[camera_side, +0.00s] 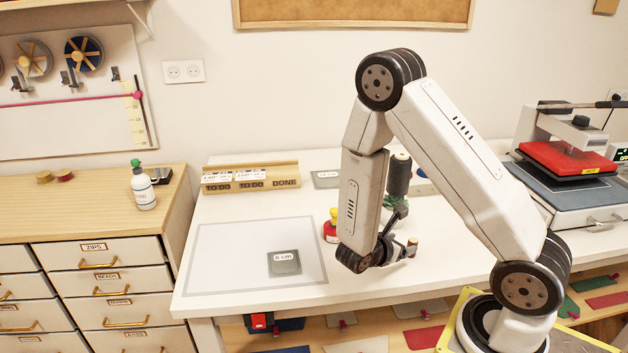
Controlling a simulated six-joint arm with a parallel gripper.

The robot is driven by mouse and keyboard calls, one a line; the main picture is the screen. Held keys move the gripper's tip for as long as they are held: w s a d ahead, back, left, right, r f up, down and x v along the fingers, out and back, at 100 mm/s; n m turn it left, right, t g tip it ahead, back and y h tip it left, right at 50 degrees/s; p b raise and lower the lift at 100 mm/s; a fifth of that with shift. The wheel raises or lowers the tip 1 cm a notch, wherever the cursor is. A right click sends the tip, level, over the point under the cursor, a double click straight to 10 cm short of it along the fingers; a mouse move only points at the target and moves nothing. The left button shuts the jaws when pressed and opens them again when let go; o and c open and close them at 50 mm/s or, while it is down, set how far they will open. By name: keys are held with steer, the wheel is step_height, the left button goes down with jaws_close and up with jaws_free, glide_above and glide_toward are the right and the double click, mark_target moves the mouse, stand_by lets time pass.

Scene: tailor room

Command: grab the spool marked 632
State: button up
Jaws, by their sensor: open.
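My gripper (396,246) hangs low over the right part of the white table (230,212), with its jaws pointing right. It is open. A small spool-like thing with a reddish-brown top (411,245) stands right at the jaws; I cannot tell whether it is between them or touching. A tall dark spool or cone (399,176) stands behind the gripper, with green thread or material (394,202) below it. A red and yellow item (331,228) stands left of my arm, partly hidden by it. No number 632 can be read on any of these.
A grey "8 cm" card (284,263) lies on the outlined sheet at the left. A wooden rack marked DONE (250,177) stands at the back. A red heat press (567,160) is at the right. A white bottle (143,188) stands on the drawer cabinet.

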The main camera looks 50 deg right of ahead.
mark_target(412, 240)
steer(key=shift+x, duration=2.65)
steer(key=shift+r, duration=0.1)
jaws_close()
